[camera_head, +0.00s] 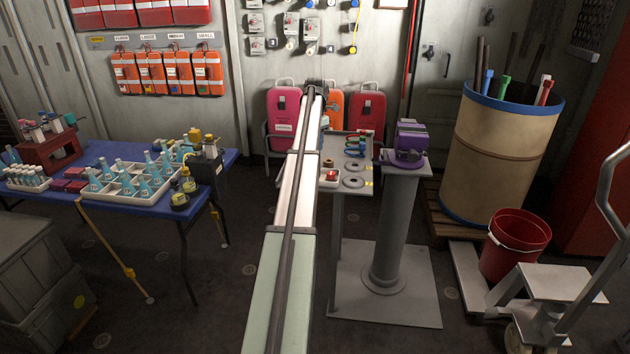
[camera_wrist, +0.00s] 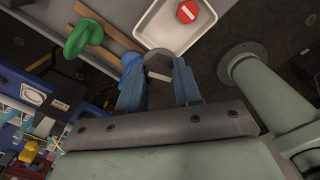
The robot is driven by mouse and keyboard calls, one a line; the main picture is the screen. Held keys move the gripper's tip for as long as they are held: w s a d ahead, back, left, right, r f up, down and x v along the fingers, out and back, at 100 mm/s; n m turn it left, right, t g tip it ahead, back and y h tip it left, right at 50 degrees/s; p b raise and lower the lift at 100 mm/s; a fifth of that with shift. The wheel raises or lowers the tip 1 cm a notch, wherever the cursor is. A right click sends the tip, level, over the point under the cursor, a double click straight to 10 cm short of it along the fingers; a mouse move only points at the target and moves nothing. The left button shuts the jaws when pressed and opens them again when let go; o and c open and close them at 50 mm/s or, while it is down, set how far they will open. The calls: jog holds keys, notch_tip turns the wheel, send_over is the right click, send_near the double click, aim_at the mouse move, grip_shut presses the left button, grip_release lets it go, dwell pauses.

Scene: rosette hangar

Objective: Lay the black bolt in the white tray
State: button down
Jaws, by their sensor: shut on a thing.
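My gripper (camera_wrist: 157,74) shows in the wrist view as two blue fingers, shut on the black bolt (camera_wrist: 159,62). The bolt's dark six-sided end shows between the fingertips; the rest of it is hidden. The white tray (camera_wrist: 206,40) lies just beyond the bolt, at the top of the wrist view, partly cut off by the frame. A red piece with a white bar (camera_wrist: 187,11) is in the tray. In the head view the white tray (camera_head: 329,184) shows right of my arm, partly hidden by it. My gripper and the bolt are hidden there.
A grey table (camera_head: 356,201) stands under the tray, with several coloured shackles (camera_head: 356,140) and grey rings (camera_head: 353,181). A grey pedestal (camera_head: 397,220) with a purple device (camera_head: 408,142) stands to its right. A blue table (camera_head: 177,208) with flasks is at left.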

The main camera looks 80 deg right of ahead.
jog(key=m, duration=0.3)
jog(key=shift+a+m, duration=0.1)
jog(key=shift+m, duration=0.2)
jog(key=shift+f+m, duration=0.2)
jog(key=shift+m, duration=0.1)
jog(key=shift+f, duration=4.8)
jog(key=shift+f, duration=0.6)
jog(key=c, duration=0.8)
grip_release()
notch_tip(320, 180, up, 13)
jog(key=shift+r, duration=0.1)
